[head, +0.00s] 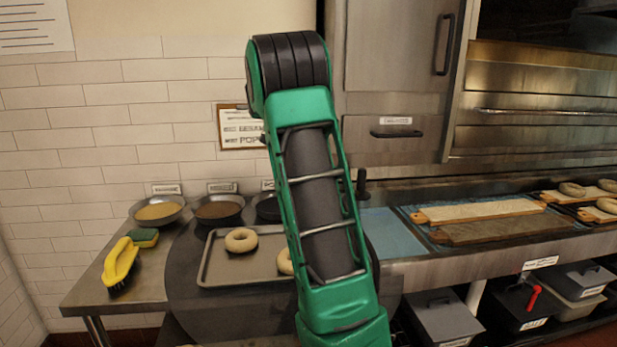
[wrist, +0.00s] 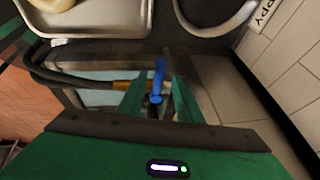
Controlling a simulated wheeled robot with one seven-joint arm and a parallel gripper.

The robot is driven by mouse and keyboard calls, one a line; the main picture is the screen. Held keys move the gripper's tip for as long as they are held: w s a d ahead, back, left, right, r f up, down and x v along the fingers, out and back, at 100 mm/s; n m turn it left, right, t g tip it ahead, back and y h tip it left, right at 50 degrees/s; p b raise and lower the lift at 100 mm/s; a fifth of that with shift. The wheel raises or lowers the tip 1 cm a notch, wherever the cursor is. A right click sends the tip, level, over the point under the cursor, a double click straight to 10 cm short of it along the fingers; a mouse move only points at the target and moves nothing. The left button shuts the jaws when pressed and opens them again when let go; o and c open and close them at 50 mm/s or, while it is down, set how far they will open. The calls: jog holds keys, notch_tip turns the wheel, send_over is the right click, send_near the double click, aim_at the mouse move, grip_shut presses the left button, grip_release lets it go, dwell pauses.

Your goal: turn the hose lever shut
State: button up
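The blue hose lever (wrist: 159,76) shows in the wrist view, its handle pointing up the picture from a dark pivot. Beside it on the left is a brass fitting (wrist: 124,87) at the end of a black hose (wrist: 62,80). My gripper (wrist: 158,92) is open, with one green finger on each side of the lever. Gaps show between the fingers and the lever; I cannot tell how deep the lever sits between them. In the head view, my green arm crosses the middle, and the gripper, lever and hose do not show.
A baking tray (head: 212,262) with bagels stands on a dark round surface behind my arm. Bowls line the wall. Bagel boards (head: 478,211) lie on the right counter, above bins (head: 443,318).

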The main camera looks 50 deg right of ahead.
jog(key=v, duration=1)
jog(key=shift+w, duration=0.2)
jog(key=shift+s, duration=0.1)
